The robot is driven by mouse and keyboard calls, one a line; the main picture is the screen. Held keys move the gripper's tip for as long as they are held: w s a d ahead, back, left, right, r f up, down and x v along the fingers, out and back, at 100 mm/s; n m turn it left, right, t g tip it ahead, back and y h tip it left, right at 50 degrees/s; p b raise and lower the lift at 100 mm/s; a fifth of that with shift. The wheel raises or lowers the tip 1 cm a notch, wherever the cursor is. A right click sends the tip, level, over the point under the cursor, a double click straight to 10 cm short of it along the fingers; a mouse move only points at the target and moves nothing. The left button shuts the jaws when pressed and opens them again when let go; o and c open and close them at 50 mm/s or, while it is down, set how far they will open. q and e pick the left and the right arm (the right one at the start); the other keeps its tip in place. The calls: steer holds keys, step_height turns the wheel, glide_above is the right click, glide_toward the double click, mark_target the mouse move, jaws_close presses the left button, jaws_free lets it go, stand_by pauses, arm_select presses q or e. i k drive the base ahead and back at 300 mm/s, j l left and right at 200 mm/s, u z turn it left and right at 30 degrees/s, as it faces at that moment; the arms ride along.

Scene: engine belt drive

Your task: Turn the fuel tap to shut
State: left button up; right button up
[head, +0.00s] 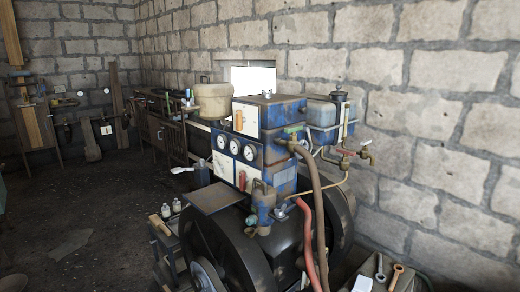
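A blue engine unit (262,122) with three round gauges (235,147) stands in the middle of the head view. To its right, small valves sit on thin brass pipes near the wall: one with a red handle (345,152) and a brass tap (366,154) at the pipe's end. A green-handled valve (293,130) sits at the top of a brown hose. A blue and grey tank (322,113) stands behind it. I cannot tell for certain which valve is the fuel tap, or whether it is open or shut. Neither of my grippers is in view.
A large dark flywheel (222,240) fills the lower middle. A brown hose (318,215) and a red hose (306,250) run down in front. Wrenches (380,268) lie on a surface at lower right. The stone wall is close behind the valves. Open floor (90,215) lies left.

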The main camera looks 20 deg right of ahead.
mark_target(346, 153)
steer(key=i+l+u, duration=0.1)
steer(key=l+u, duration=0.3)
steer(key=l, duration=0.15)
steer(key=l+u, duration=0.35)
steer(key=l, duration=0.2)
steer(key=l+u, duration=0.4)
steer(key=l, duration=0.2)
steer(key=k, duration=0.05)
